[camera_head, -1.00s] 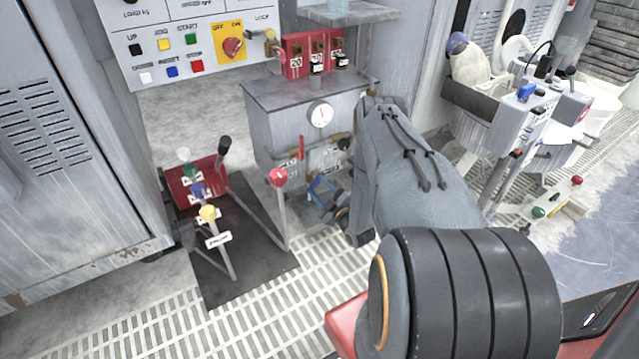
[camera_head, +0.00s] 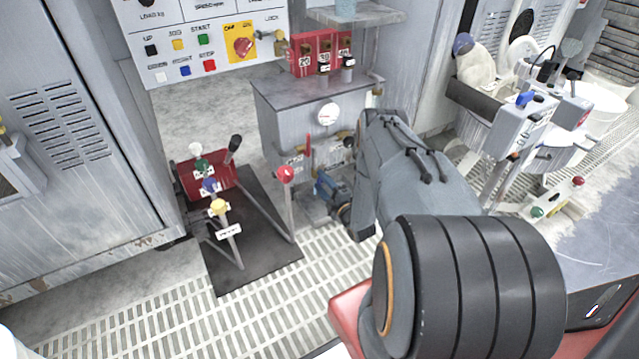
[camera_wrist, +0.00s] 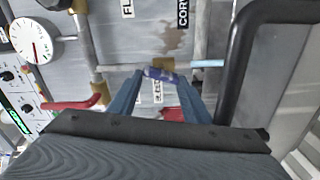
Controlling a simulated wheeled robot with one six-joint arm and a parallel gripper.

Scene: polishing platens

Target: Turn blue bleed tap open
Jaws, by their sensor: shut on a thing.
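In the wrist view, a dark blue tap handle (camera_wrist: 160,75) lies between the fingertips of my gripper (camera_wrist: 160,82), in front of a brass fitting (camera_wrist: 163,63) on a grey panel. The jaws are shut on this handle, which sits slightly tilted across the view. In the head view my gripper (camera_head: 328,187) shows as blue fingers low in front of the grey cabinet. The tap handle itself cannot be made out there.
A red handle (camera_wrist: 72,104) lies left of my fingers, and a pale blue handle (camera_wrist: 207,63) to the right. A round gauge (camera_head: 327,114) is on the grey cabinet (camera_head: 290,110). A red-knobbed lever (camera_head: 286,175) stands just left of my gripper. Several levers stand farther left.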

